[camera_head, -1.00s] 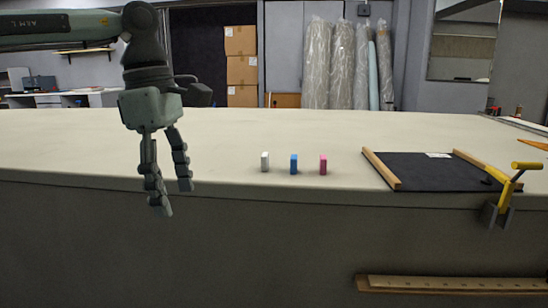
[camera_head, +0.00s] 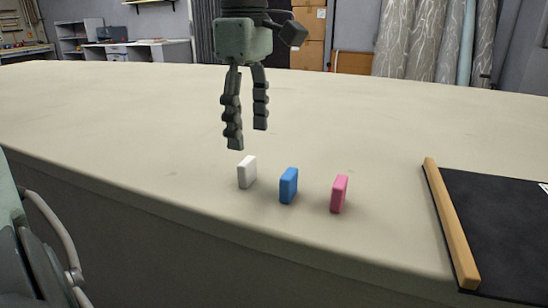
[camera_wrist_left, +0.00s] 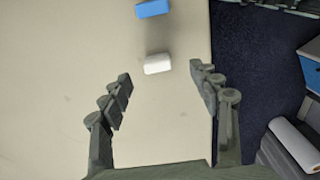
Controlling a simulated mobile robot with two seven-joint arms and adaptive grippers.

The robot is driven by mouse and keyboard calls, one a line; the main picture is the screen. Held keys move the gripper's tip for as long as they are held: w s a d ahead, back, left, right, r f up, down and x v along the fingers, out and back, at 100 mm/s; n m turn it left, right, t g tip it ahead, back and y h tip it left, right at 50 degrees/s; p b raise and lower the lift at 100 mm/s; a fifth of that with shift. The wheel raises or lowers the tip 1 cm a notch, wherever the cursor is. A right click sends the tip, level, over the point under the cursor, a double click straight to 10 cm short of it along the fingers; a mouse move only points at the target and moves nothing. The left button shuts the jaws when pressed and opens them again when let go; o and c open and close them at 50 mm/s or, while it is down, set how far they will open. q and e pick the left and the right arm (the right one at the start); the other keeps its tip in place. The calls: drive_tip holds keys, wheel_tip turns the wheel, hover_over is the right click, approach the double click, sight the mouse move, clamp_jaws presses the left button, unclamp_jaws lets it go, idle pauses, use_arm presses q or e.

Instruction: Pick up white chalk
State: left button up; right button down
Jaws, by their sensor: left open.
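The white chalk (camera_head: 247,171) is a small upright block on the cloth table, leftmost in a row of three. It also shows in the left wrist view (camera_wrist_left: 157,64), near the line between the fingertips. My left gripper (camera_head: 248,137) points down, open and empty, its fingertips above the white chalk in the head view and apart from it. Both fingers also show in the left wrist view (camera_wrist_left: 160,73), spread wide. My right gripper is not in view.
A blue block (camera_head: 288,185) stands just right of the white chalk, and a pink block (camera_head: 339,194) beyond it. A black board with a wooden edge (camera_head: 452,225) lies at the right. The cloth table (camera_head: 120,120) is clear at the left and behind.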

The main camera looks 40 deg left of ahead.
sight(247, 160)
use_arm(q)
drive_tip(key=f, duration=0.5)
drive_tip(key=a+f, duration=0.1)
drive_tip(key=f, duration=0.1)
drive_tip(key=shift+w+f, duration=0.1)
drive_tip(key=shift+f, duration=0.15)
drive_tip(key=shift+c, duration=1.6)
drive_tip(key=c, duration=0.7)
drive_tip(key=shift+c, duration=1.1)
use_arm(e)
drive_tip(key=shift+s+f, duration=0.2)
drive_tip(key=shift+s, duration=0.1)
